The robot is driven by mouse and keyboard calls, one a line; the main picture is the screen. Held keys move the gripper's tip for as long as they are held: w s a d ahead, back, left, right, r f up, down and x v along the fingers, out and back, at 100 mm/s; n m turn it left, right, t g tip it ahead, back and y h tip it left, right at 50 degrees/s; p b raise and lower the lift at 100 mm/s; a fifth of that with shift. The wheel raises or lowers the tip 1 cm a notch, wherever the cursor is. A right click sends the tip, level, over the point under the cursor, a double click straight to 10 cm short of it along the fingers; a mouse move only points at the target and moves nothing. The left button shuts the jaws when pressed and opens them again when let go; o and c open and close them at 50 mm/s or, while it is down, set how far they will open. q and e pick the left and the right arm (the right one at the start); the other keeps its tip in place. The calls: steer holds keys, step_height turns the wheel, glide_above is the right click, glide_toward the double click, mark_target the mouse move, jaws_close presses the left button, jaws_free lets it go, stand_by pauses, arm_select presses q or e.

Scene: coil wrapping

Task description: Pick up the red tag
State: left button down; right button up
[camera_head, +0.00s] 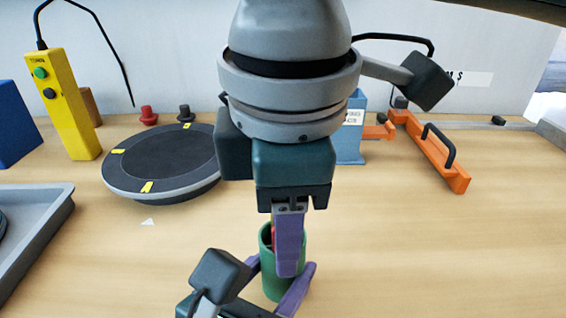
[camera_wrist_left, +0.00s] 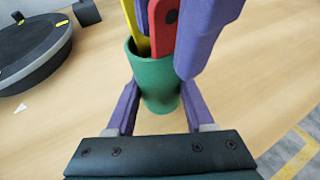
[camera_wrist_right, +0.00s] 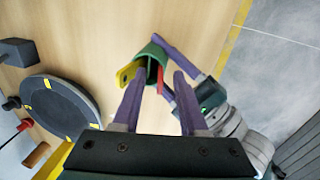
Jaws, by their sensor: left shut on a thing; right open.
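A green cup (camera_head: 268,275) stands upright near the front of the table. It holds a red tag (camera_wrist_left: 161,28) and a yellow tag (camera_wrist_left: 129,18), which stick out of its top. In the head view only a sliver of red shows behind a purple finger. My left gripper (camera_wrist_left: 158,95) is shut on the cup, one finger on either side. My right gripper (camera_wrist_right: 158,97) is open and points down over the cup's mouth. Its fingers are apart, on either side of the red tag (camera_wrist_right: 166,91) in the right wrist view. I cannot tell whether they touch it.
A round dark turntable (camera_head: 160,162) with yellow marks stands left of the cup. A grey tray (camera_head: 52,215) is at the left edge, with a yellow control box (camera_head: 62,105) behind it. An orange bar (camera_head: 435,155) with a black handle lies at the right. The front right table is clear.

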jaws_close()
stand_by(1.4)
